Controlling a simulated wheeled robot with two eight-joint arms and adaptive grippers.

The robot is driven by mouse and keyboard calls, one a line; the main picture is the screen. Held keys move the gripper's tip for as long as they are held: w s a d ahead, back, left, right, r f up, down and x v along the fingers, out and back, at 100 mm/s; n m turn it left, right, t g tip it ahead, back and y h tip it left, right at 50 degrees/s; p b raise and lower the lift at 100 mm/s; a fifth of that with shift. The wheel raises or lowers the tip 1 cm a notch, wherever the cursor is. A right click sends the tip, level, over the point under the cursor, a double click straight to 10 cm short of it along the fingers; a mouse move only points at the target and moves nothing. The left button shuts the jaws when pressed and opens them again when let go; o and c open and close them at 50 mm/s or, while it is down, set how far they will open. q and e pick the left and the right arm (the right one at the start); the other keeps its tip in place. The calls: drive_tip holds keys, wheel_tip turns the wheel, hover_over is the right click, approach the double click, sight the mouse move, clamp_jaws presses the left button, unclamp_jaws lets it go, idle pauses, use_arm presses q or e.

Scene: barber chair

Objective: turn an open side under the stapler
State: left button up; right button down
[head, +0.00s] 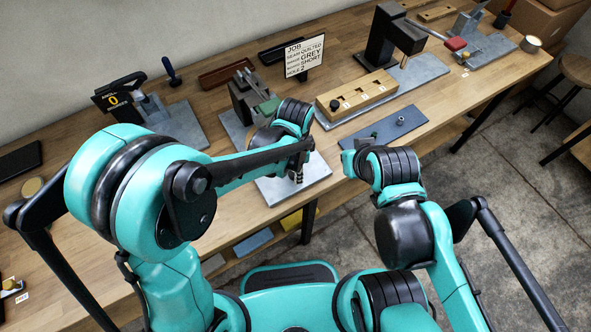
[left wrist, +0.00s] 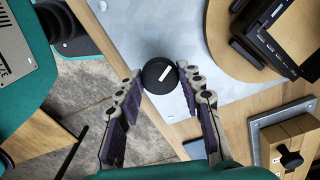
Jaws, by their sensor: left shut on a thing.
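The stapler is most likely the dark upright machine with a green part (head: 250,95), behind my left wrist on a grey plate (head: 305,183). A round tan piece (head: 262,138) is under it, partly hidden by my arm; it also shows in the left wrist view (left wrist: 222,45) with black angular parts on it. A black knob with a white pointer line (left wrist: 158,76) stands on the plate in the left wrist view. My left gripper (left wrist: 158,90) is shut on the knob, one finger either side. My right gripper (head: 348,160) is apart from it; its fingers are unclear.
A job card (head: 304,57) reads quilted, grey, short, hole 2. A wooden block with a black knob (head: 357,95) and a blue-grey plate (head: 385,127) lie to the right. Another machine marked 0 (head: 113,99) stands left.

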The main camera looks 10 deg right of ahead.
use_arm(q)
drive_tip(key=n, duration=0.6)
drive_tip(key=shift+b, duration=0.35)
drive_tip(key=n, duration=0.5)
drive_tip(key=shift+n, duration=0.5)
drive_tip(key=o, duration=1.1)
drive_tip(key=shift+o, duration=0.2)
wheel_tip(320, 180, up, 12)
